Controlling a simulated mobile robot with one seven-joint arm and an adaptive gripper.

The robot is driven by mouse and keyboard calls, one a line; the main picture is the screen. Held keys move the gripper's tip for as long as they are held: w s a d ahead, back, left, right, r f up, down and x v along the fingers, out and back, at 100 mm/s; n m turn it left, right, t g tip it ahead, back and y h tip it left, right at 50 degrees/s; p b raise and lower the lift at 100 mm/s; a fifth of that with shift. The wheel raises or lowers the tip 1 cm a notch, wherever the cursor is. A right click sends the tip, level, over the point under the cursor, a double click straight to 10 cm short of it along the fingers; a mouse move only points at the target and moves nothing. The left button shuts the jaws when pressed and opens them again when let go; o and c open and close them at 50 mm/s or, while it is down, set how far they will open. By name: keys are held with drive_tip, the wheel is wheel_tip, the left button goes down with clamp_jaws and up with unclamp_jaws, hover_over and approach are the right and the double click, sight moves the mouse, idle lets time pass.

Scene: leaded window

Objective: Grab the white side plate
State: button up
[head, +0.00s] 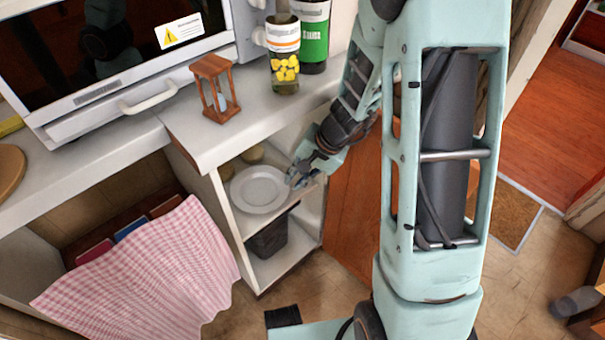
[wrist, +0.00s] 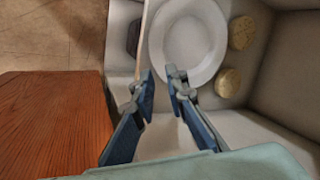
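The white side plate (head: 258,190) lies flat on the upper shelf of the open white cabinet under the counter. It also shows in the wrist view (wrist: 188,42), at the top middle. My gripper (head: 298,178) is at the right side of the plate in the head view. In the wrist view my gripper (wrist: 160,80) has its two blue fingers spread apart, with the fingertips near the plate's close rim. Nothing is held between the fingers. I cannot tell whether a fingertip touches the rim.
Two round tan items (wrist: 235,60) sit beside the plate on the shelf. The cabinet's side walls are close. A dark bin (head: 268,238) stands below. An orange wooden panel (head: 352,215) is right of the cabinet. An hourglass (head: 215,88) and jar (head: 284,60) stand on the counter (head: 250,120) above.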

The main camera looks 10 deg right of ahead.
sight(284, 195)
drive_tip(key=shift+s, duration=0.1)
drive_tip(key=b+x, duration=0.3)
drive_tip(key=x, duration=0.4)
drive_tip(key=shift+a+f, duration=0.15)
drive_tip(key=shift+f, duration=0.05)
drive_tip(key=shift+c, duration=0.3)
clamp_jaws()
